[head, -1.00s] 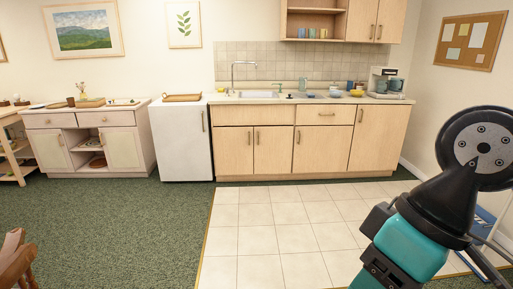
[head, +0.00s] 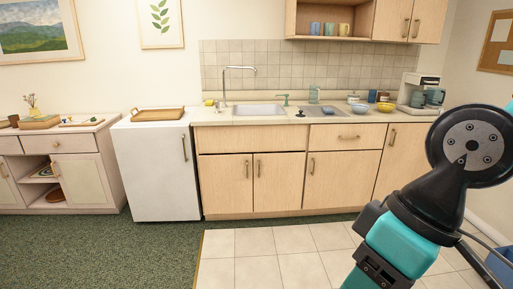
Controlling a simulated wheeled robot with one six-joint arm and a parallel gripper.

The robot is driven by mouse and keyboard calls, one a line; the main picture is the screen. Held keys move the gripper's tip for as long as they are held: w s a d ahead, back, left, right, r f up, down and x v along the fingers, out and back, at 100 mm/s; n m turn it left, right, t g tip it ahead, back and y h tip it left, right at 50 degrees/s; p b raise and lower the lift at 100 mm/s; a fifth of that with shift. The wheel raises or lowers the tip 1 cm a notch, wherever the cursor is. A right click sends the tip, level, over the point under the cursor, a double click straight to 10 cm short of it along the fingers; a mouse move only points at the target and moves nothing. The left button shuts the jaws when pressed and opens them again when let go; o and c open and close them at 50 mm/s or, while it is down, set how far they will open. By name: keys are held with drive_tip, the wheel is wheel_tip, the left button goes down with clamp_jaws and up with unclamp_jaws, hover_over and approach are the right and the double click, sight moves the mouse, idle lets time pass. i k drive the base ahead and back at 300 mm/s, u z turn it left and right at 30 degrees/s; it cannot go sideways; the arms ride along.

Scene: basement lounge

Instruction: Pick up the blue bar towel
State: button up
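A small blue item (head: 328,110) lies at the right-hand sink basin on the counter in the head view. It may be the blue bar towel, but it is too small to tell. No other blue towel can be made out. My arm shows at the right edge of the head view, well in front of the counter. The end of my arm with my gripper is outside the picture.
The counter (head: 235,119) holds a sink (head: 258,110), bowls (head: 386,107) and a coffee maker (head: 417,92). A white fridge (head: 158,172) with a wooden tray (head: 158,114) stands left of it. The tiled floor (head: 285,242) before the cabinets is clear.

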sight(327, 110)
drive_tip(key=z, duration=0.15)
drive_tip(key=i, duration=2.05)
drive_tip(key=z, duration=0.4)
drive_tip(key=i, duration=2.45)
drive_tip(key=z, duration=0.2)
